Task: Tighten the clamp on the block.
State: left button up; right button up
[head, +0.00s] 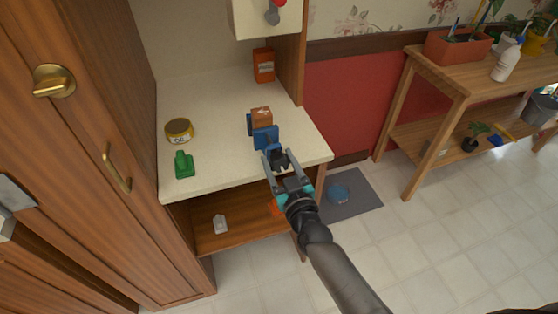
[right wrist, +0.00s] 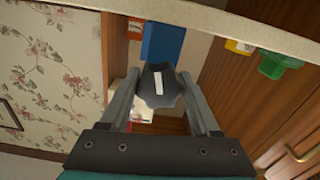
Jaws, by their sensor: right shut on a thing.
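The orange-brown block (head: 261,114) sits in the blue clamp (head: 265,138) near the front edge of the cream counter. Blue jaw parts show on the block's left and near side; I cannot tell whether both press on it. The clamp's dark knob (head: 280,157) faces me. My right gripper (head: 276,162) is shut on this knob. In the right wrist view the fingers hold the knob (right wrist: 158,90) from both sides, its white mark visible, with the blue clamp (right wrist: 163,44) behind. My left gripper is not seen.
On the counter (head: 215,105) stand a yellow tin (head: 179,130), a green object (head: 184,164) and an orange box (head: 263,66) at the back. A wooden shelf (head: 235,228) lies below. Wooden cabinets (head: 75,150) close off the left. A plant bench (head: 455,80) stands right.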

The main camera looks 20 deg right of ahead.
jog(key=shift+m, duration=0.3)
jog(key=m, duration=0.4)
jog(key=shift+m+p, duration=0.3)
jog(key=shift+p, duration=0.1)
jog(key=m, duration=0.5)
jog(key=shift+f+m, duration=0.1)
jog(key=shift+m, duration=0.2)
jog(key=o, duration=1.4)
jog(key=shift+c, duration=0.2)
jog(key=s+p, duration=0.1)
jog(key=s, duration=1.4)
jog(key=shift+s+d, duration=0.15)
jog(key=shift+d, duration=0.1)
